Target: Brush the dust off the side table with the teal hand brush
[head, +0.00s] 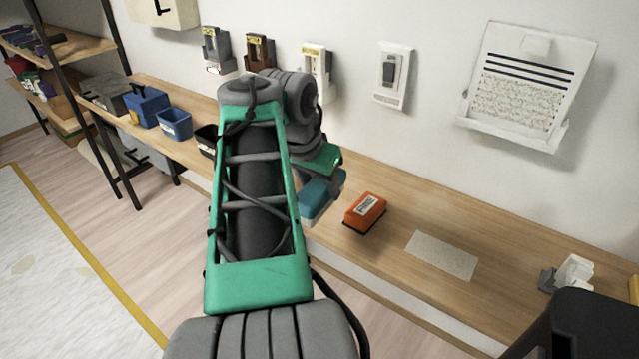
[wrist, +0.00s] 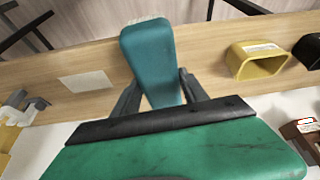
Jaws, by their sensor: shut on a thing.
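The teal hand brush (head: 318,197) is held above the side table (head: 510,258), left of an orange brush or block (head: 365,211). In the wrist view the teal brush (wrist: 150,62) stands between the two dark fingers of my gripper (wrist: 160,86), which is shut on it. Its pale bristle edge shows at the far end. A pale speckled rectangular patch, seemingly the dust, (head: 441,255) lies on the tabletop to the right; it also shows in the wrist view (wrist: 86,82). The brush is apart from this patch. My arm hides the fingers in the head view.
Blue bins (head: 175,123) and a black bin stand left on the tabletop. A yellow bin (wrist: 257,62) shows in the wrist view. A white item (head: 574,272) stands right of the patch. Wall holders and a switch (head: 392,72) line the wall. The tabletop around the patch is clear.

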